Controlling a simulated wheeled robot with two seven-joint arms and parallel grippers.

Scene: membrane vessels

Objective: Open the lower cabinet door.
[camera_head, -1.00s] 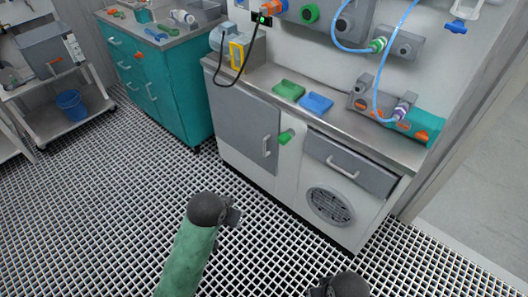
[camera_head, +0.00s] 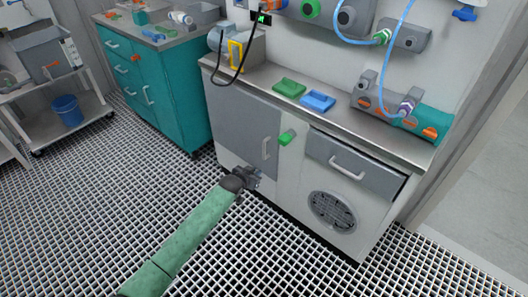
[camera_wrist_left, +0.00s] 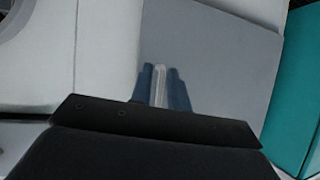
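The lower cabinet door (camera_head: 238,122) is a flat grey panel, shut, on the left of the white cabinet. Its pale vertical handle (camera_head: 266,148) is near the door's right edge. My left gripper (camera_head: 257,176) is just in front of and below the handle in the head view. In the left wrist view the handle (camera_wrist_left: 160,84) shows between the two blue fingers (camera_wrist_left: 161,92), with the grey door (camera_wrist_left: 215,60) behind. The fingers look open, with narrow gaps to the handle; contact cannot be told. My right gripper is out of view.
A teal cabinet (camera_head: 180,95) stands close on the left. The grid floor (camera_head: 90,210) in front is clear.

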